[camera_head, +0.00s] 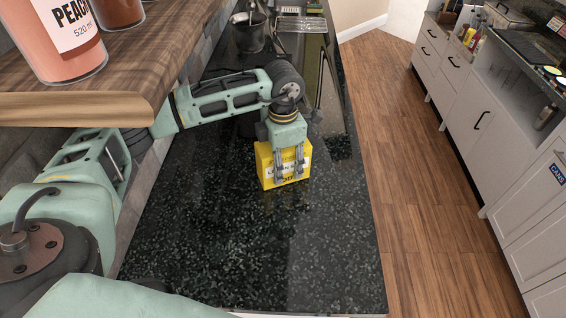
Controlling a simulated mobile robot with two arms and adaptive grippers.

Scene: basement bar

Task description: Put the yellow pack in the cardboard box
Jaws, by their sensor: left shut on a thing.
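The yellow pack (265,172) is a boxy carton with a white label. It is upright at the dark speckled counter, in the middle of the head view. My left gripper (290,172) reaches down over it from above and is shut on it, with its fingers in front of the label. I cannot tell whether the pack touches the counter or is held just above it. My right gripper is not in view. I see no cardboard box that I can make out for certain.
The dark counter (250,255) is bare in front of the pack. A metal pot (249,36) stands at its far end. A wooden shelf (120,70) with peach-coloured jars (62,45) overhangs at the upper left. White cabinets (480,125) line the right, across the wooden floor (425,185).

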